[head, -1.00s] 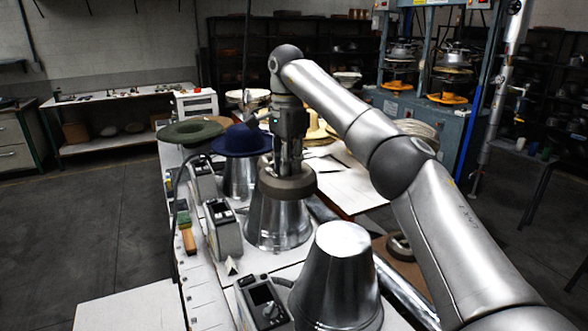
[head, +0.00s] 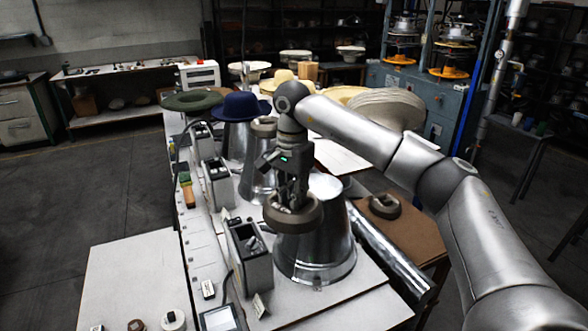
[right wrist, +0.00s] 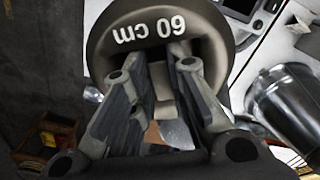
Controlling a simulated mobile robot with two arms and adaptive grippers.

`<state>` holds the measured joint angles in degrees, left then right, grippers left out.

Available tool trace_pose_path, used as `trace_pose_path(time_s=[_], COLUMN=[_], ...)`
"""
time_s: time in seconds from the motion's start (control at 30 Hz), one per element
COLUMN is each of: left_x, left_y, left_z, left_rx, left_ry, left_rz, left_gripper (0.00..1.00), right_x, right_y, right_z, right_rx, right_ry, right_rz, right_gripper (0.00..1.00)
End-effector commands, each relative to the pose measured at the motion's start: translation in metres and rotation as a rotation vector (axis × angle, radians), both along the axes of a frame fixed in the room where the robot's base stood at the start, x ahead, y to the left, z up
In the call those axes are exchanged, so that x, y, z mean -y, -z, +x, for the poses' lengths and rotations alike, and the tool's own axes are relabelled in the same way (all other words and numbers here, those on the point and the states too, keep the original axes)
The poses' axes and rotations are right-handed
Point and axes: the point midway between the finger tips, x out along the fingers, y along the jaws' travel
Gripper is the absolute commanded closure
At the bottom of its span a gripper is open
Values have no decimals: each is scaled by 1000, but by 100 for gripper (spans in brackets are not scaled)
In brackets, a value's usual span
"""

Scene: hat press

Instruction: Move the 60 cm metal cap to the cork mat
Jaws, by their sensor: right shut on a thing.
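My right gripper (head: 291,194) is shut on the 60 cm metal cap (head: 297,220), a thick round grey-brown piece. The cap hangs in front of the upper part of a shiny metal cone in the head view; I cannot tell whether they touch. In the right wrist view the fingers (right wrist: 162,72) grip the cap (right wrist: 110,50), and its "60 cm" marking reads upside down. The brown cork mat (head: 412,236) lies to the right of the cone, and another round cap (head: 384,206) sits on it. My left gripper is not in view.
The shiny cone (head: 318,262) stands on the white bench. Control boxes (head: 248,258) line the bench's left side. A metal tube (head: 392,262) lies between the cone and the mat. Behind are another cone topped by a cap (head: 264,127) and a blue hat (head: 240,106). The mat's front part is clear.

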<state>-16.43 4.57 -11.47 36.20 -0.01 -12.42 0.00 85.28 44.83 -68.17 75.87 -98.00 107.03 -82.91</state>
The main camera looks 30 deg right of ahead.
Motion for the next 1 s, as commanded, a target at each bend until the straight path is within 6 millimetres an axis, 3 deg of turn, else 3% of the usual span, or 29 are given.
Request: trace_pose_path(time_s=[0.13,0.47,0.8,1.0], left_x=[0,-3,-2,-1], left_y=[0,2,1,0], left_z=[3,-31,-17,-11], left_rx=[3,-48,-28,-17], left_ry=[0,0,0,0], left_rz=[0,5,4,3], left_gripper=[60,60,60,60], right_x=[-12,-46,-94,-120], right_y=[32,111,199,234], right_z=[-23,-89,-184,-227], right_rx=[1,-1,-1,3], right_ry=[-127,-452,-892,-1100], right_rz=[0,2,9,10], right_gripper=[100,100,100,100])
